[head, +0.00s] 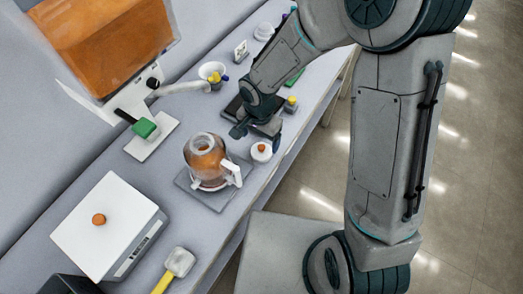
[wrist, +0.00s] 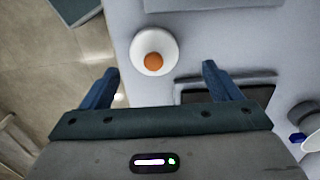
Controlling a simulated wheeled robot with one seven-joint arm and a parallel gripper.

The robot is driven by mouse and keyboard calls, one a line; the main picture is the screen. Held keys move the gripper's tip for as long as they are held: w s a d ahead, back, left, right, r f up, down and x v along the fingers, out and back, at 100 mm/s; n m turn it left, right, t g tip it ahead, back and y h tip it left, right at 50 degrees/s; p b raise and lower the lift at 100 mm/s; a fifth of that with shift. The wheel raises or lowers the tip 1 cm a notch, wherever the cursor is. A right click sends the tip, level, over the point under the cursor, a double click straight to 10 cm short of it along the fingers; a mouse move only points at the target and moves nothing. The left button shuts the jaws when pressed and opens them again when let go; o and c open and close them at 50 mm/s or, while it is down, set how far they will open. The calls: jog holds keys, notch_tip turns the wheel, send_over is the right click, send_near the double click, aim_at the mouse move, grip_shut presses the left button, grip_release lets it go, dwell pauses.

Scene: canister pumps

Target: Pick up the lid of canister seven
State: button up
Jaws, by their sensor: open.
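A round white lid with an orange knob (head: 261,152) lies on the grey bench near its front edge. It also shows in the wrist view (wrist: 143,38), just beyond and between my fingertips. No number can be read on it. My gripper (head: 257,137) is open and empty, pointing down close behind the lid in the head view. In the wrist view its blue fingers (wrist: 160,69) are spread wide, with the lid apart from both. An open-topped amber glass canister (head: 207,158) with a white handle stands left of the lid on a grey pad (head: 212,204).
A white box with an orange knob (head: 132,218) stands at the front left. A yellow-handled tool (head: 178,262) lies nearby. A dark flat tray (wrist: 225,92) lies under the right finger.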

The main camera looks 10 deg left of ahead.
aim_at(261, 147)
jog(key=shift+s+d+f, duration=0.1)
jog(key=shift+d+f, duration=0.05)
jog(key=shift+f, duration=1.15)
jog(key=shift+s+d+f, duration=0.1)
jog(key=shift+d+f, duration=0.05)
jog(key=shift+f, duration=1.15)
jog(key=c, duration=1)
